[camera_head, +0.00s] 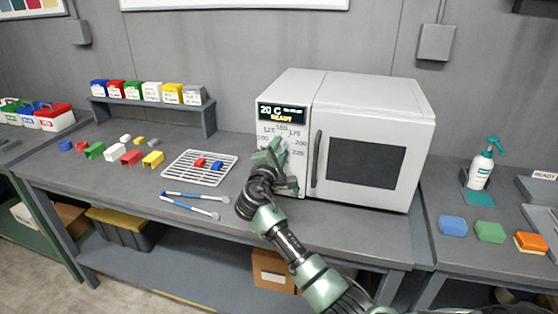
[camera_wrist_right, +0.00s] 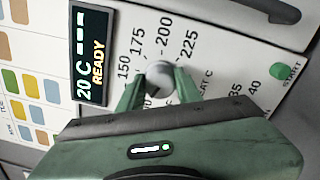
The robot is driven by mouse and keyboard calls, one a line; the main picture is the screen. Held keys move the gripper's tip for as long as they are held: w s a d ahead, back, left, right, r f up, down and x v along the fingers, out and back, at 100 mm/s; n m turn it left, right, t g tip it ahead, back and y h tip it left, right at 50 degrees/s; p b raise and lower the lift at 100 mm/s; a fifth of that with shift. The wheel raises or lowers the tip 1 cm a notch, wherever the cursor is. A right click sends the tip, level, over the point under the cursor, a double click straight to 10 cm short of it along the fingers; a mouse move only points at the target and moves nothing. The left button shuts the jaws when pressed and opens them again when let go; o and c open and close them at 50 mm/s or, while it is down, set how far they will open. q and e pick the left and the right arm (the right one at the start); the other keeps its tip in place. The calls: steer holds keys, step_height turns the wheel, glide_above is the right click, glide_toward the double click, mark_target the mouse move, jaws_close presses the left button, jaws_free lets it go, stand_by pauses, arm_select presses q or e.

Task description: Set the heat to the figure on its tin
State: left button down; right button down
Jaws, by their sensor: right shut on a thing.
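A white oven (camera_head: 365,115) stands on the bench, its door shut. Its display (camera_head: 282,113) reads "20 C" and "READY"; the display (camera_wrist_right: 92,55) shows the same in the right wrist view. My right gripper (camera_head: 275,152) is at the oven's front panel, shut on the round grey heat knob (camera_wrist_right: 159,75). A green START button (camera_wrist_right: 281,76) is on the panel. Several coloured tins (camera_head: 152,92) with white labels stand on a small shelf; their figures are too small to read. My left gripper is out of view.
A wire rack (camera_head: 183,172) holding a red and a blue piece lies left of the oven. Blue-handled tools (camera_head: 190,196) lie before it. Loose coloured parts (camera_head: 131,157) lie further left. A spray bottle (camera_head: 481,165) and coloured sponges (camera_head: 490,232) are at right.

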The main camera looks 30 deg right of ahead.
steer(key=m+b, duration=0.4)
steer(key=shift+f, duration=0.3)
steer(key=shift+r+m+b, duration=0.1)
steer(key=shift+m+b, duration=0.7)
steer(key=c, duration=1)
jaws_free()
steer(key=shift+o, duration=0.2)
steer(key=shift+r, duration=0.1)
steer(key=b+v, duration=0.1)
steer(key=v, duration=0.7)
